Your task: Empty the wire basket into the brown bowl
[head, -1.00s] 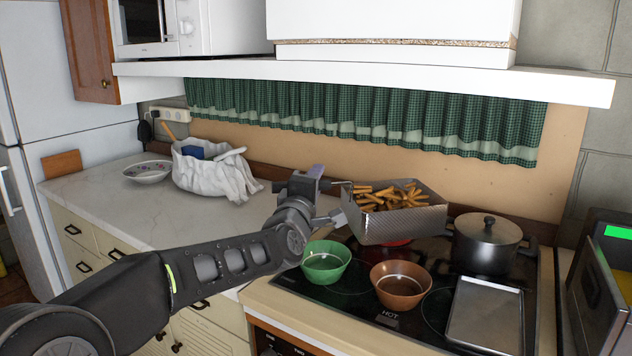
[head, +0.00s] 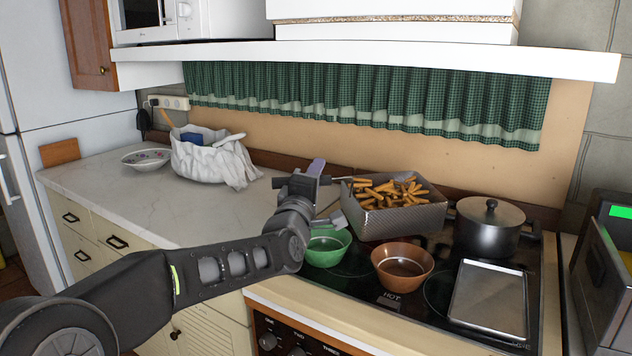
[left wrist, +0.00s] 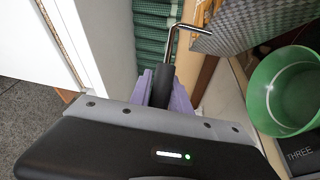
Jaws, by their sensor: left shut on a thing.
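The wire basket (head: 405,222) is a grey mesh box holding several golden-brown sticks like fries (head: 392,190). It looks roughly level over the back of the stove, just behind the brown bowl (head: 402,268) in the head view. My left gripper (head: 328,190) is shut on the basket's wire handle, at the basket's left. The handle (left wrist: 172,42) and part of the mesh wall show in the left wrist view. The brown bowl stands on the stove top and looks empty. My right gripper is in neither view.
A green bowl (head: 327,248) stands left of the brown bowl, under my left gripper in the picture. A lidded dark pot (head: 488,232) and a metal tray (head: 488,302) are on the right. A white bag (head: 208,162) lies on the left counter, which has free room.

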